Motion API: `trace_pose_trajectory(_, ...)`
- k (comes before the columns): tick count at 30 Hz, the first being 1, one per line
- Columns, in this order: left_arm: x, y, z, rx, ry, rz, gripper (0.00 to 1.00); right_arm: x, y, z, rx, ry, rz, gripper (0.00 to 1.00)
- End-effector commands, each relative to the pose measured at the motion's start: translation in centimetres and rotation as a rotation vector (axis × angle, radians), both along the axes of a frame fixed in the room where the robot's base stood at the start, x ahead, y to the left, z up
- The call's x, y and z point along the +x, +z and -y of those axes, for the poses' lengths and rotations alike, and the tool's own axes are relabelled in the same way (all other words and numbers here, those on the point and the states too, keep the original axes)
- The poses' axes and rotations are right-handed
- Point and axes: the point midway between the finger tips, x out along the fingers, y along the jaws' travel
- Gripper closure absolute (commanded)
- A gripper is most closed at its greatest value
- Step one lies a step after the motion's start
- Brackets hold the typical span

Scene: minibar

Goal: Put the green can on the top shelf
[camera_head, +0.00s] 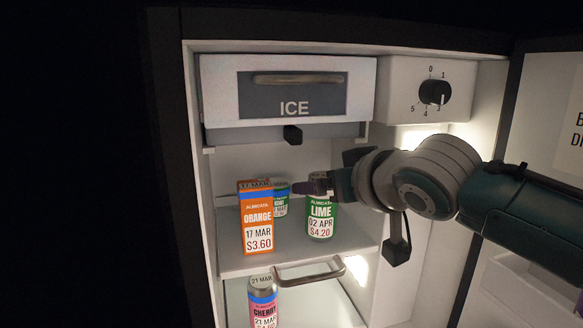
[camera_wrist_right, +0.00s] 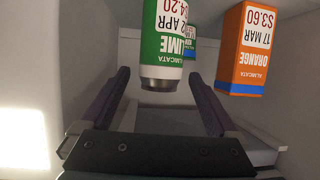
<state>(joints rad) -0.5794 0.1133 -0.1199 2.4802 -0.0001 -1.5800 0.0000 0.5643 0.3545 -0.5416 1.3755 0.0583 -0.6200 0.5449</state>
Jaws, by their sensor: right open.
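The green can (camera_head: 321,222), labelled LIME, stands upright on the upper shelf, just right of the centre. My right gripper (camera_head: 312,187) reaches in from the right at the level of the can's top and covers part of it. In the right wrist view, which looks upside down, the green can (camera_wrist_right: 164,42) lies ahead between the lines of the two open fingers. Its top end is close to the fingertips of the gripper (camera_wrist_right: 159,76), and nothing is gripped. The top shelf (camera_head: 277,261) holds the can. My left gripper is not in view.
An orange carton (camera_head: 257,222) stands left of the green can, also in the wrist view (camera_wrist_right: 243,50). Another green and blue container (camera_head: 281,201) stands behind, between them. The ICE compartment (camera_head: 222,92) is above. A cherry can (camera_head: 262,303) stands below, near a drawer handle (camera_head: 308,276).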

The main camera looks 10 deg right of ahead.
Motion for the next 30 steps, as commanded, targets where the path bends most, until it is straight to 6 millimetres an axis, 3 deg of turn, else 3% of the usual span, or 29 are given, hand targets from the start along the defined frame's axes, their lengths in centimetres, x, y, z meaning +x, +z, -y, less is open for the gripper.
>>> trace_pose_trajectory(1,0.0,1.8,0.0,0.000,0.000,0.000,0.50,-1.0,1.3,0.1,0.000,0.001,-0.002,0.05)
trace_pose_trajectory(9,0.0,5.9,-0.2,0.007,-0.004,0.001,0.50,-6.1,3.2,0.7,0.000,0.000,-0.004,0.05)
trace_pose_trajectory(15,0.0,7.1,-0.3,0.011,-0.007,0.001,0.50,-8.4,3.9,1.0,0.001,0.000,-0.001,0.05)
trace_pose_trajectory(23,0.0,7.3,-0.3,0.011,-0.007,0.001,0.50,-9.6,3.5,0.9,-0.003,-0.004,-0.017,0.05)
trace_pose_trajectory(26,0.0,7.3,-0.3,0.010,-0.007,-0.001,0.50,-12.2,1.6,0.5,-0.015,-0.017,-0.104,0.05)
trace_pose_trajectory(29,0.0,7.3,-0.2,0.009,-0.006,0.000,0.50,-18.0,-1.3,0.3,-0.048,-0.032,-0.286,0.05)
trace_pose_trajectory(30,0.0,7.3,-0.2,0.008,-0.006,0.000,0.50,-20.7,-2.3,0.3,-0.064,-0.034,-0.372,0.05)
